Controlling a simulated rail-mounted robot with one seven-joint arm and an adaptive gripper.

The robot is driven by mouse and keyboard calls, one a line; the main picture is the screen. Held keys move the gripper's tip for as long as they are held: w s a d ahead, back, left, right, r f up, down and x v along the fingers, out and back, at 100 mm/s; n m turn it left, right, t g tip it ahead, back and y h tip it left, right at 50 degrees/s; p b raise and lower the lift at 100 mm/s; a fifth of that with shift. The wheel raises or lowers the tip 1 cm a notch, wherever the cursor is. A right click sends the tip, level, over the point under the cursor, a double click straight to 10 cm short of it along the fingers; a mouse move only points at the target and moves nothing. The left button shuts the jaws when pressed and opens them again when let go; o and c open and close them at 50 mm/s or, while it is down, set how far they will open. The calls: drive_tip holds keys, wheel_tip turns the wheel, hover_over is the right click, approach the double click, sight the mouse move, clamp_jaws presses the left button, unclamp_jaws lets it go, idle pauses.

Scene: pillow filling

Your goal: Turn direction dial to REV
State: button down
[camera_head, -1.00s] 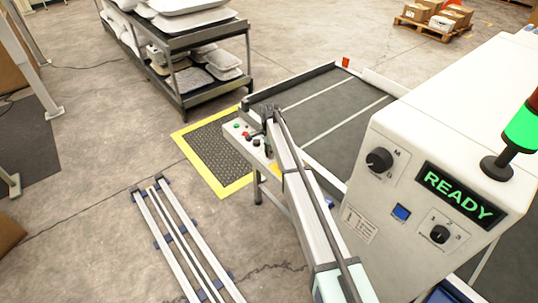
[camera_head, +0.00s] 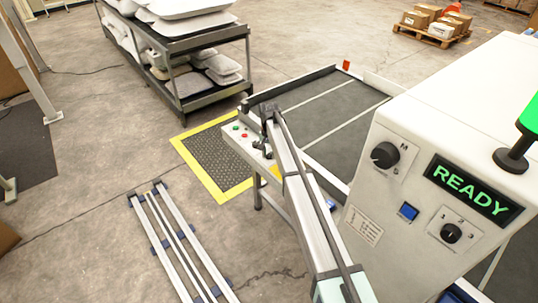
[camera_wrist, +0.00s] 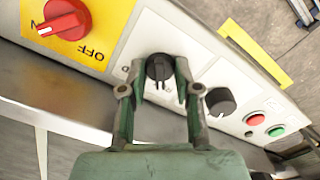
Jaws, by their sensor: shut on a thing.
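In the wrist view, a black dial (camera_wrist: 158,68) with a pointer bar sits on the white control panel (camera_wrist: 195,55). My gripper (camera_wrist: 158,85) has one finger on each side of this dial and is shut on it. The dial's pointer runs roughly up and down in the picture. Its direction markings are hidden or too small to read. A second black knob (camera_wrist: 220,102) stands to the right of the fingers. In the head view, my gripper (camera_head: 262,145) is at the small panel beside the conveyor (camera_head: 330,115), too small there to show its fingers.
A red rotary switch (camera_wrist: 66,19) on a yellow plate marked OFF lies left of my gripper. Red (camera_wrist: 255,118) and green (camera_wrist: 276,131) buttons lie to its right. The white machine (camera_head: 430,150) shows READY. A rack (camera_head: 185,60) stands behind the yellow-edged mat (camera_head: 215,155).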

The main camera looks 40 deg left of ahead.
sight(269, 154)
drive_tip(key=shift+n, duration=0.6)
drive_tip(key=c, duration=0.8)
unclamp_jaws()
wheel_tip(269, 154, up, 12)
